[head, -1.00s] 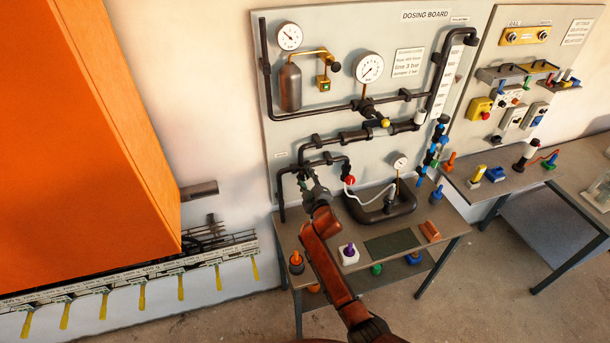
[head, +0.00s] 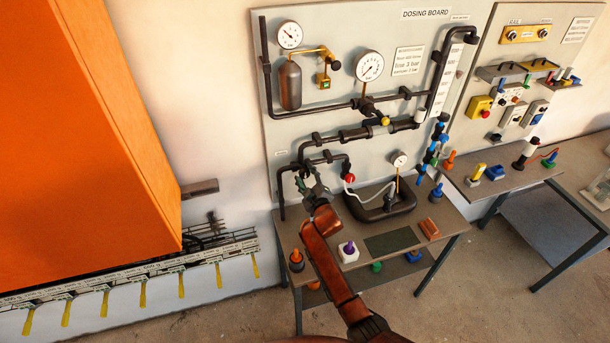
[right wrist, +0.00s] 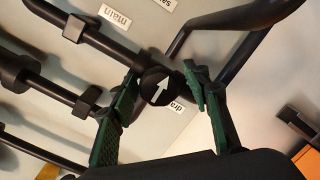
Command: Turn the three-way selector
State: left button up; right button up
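The three-way selector (right wrist: 157,86) is a round black knob with a white arrow, on a junction of dark pipes. In the right wrist view its arrow points up and slightly right. Label plates reading "main" (right wrist: 115,16), "sa…" and "dra…" stand around it, the last two partly cut off or covered. My right gripper (right wrist: 162,82) has its two green fingers on either side of the knob, with a narrow gap showing at each side. In the head view my right gripper (head: 308,182) is at the lower left pipes of the dosing board and mostly hides the selector. My left gripper is out of view.
Dark pipes (head: 352,135) run across the dosing board close to my gripper. A red knob (head: 349,178) with a white hose is just right of it. The table (head: 330,275) below holds a black tray and several coloured plugs. A large orange cabinet (head: 80,130) stands left.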

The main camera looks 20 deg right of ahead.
jog(key=shift+s+r, duration=0.1)
jog(key=s, duration=0.4)
jog(key=s+r, duration=0.1)
jog(key=s, duration=0.6)
jog(key=shift+s+d+r, duration=0.2)
jog(key=shift+s+r, duration=0.05)
jog(key=shift+s, duration=0.1)
dwell(2.2)
